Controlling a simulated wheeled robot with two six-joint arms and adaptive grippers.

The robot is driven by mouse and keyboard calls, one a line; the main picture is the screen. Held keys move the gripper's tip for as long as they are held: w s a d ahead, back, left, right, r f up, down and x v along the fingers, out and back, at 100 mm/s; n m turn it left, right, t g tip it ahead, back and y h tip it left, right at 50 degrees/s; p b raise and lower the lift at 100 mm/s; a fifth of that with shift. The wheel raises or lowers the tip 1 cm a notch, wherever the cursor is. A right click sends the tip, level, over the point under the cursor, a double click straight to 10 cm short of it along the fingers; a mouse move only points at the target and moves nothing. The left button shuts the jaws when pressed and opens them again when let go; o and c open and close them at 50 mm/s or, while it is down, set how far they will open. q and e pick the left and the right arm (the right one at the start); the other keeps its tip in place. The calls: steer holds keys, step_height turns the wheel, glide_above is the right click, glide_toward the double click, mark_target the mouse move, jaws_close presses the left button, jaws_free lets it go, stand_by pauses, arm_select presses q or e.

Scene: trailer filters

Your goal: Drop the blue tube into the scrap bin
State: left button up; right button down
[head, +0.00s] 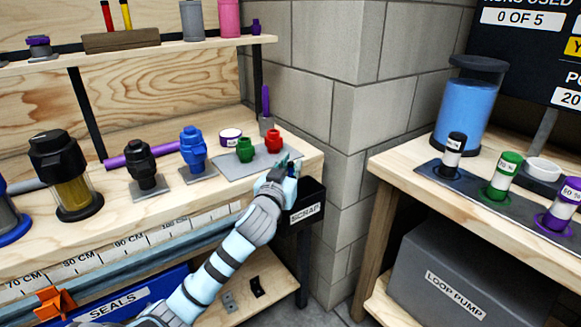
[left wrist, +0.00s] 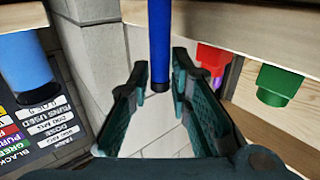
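The blue tube (left wrist: 160,40) stands between the fingertips of my left gripper in the left wrist view. Its dark end shows between the finger pads, and its other end runs out of the top of that picture. My left gripper (left wrist: 159,82) appears shut on it, with a pad close against each side. In the head view the left gripper (head: 287,165) is just above the black scrap bin (head: 309,199) at the right end of the bench. The tube is mostly hidden there behind the gripper, and the bin's inside is hidden too. My right gripper is not in view.
Close by on the bench (head: 110,215) are a green fitting (head: 245,150) and a red fitting (head: 273,141) on a grey plate. A block wall (head: 345,140) stands behind. A second bench (head: 400,175) at the right holds a blue tank (head: 465,112) and labelled bottles.

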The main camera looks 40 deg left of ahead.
arm_select(q)
steer(key=shift+o, duration=0.9)
steer(key=v, duration=1.2)
